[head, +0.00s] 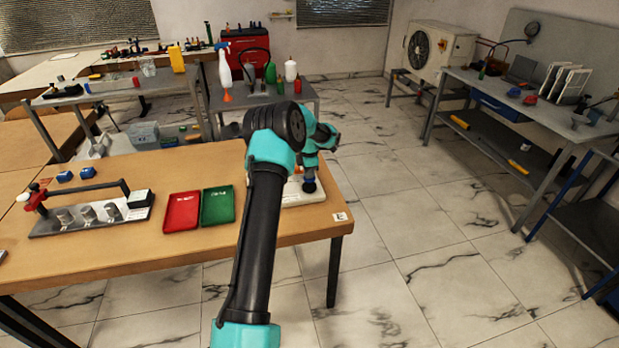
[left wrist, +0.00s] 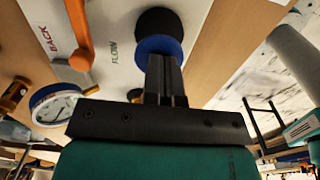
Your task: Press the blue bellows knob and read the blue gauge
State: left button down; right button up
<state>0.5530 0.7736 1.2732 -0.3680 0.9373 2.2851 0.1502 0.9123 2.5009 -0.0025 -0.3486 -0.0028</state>
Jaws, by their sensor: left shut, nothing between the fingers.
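In the left wrist view, my left gripper (left wrist: 166,75) is shut and empty. Its fingertips overlap the blue collar (left wrist: 150,44) of a round knob with a black part (left wrist: 158,20); I cannot tell whether they touch. A blue-rimmed gauge (left wrist: 56,106) with a white dial is at the left of that view; its reading is too small to tell. In the head view, my left arm hides most of the rig's white base (head: 292,192). My left gripper (head: 309,163) is above the base there, and small. My right gripper is not in view.
An orange lever (left wrist: 84,35) stands beside the knob, near the printed words BACK and FLOW. Red (head: 182,211) and green (head: 218,206) trays lie left of my arm. A grey fixture (head: 92,216) stands farther left. The table's right edge is close to the rig.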

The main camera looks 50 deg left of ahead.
pick_arm(q)
notch_tip(320, 180, up, 12)
jog(key=shift+f, duration=0.15)
dwell(0.8)
jog(key=s+d+f+m+t+h, duration=0.1)
jog(key=d+f+m, duration=0.6)
jog(key=d+f, duration=0.5)
jog(key=s+d+f+m+h, duration=0.1)
jog(key=d+f+m+h, duration=0.1)
jog(key=d+f+m, duration=0.75)
jog(key=s+d+f+m, duration=0.3)
jog(key=s+d+m, duration=0.3)
jog(key=s+d, duration=0.5)
jog(key=s+d+f+m, duration=0.4)
jog(key=s+d+m, duration=0.2)
jog(key=s+d, duration=0.5)
jog(key=shift+d+f+h, duration=0.25)
jog(key=shift+d+h, duration=0.15)
jog(key=shift+d, duration=0.75)
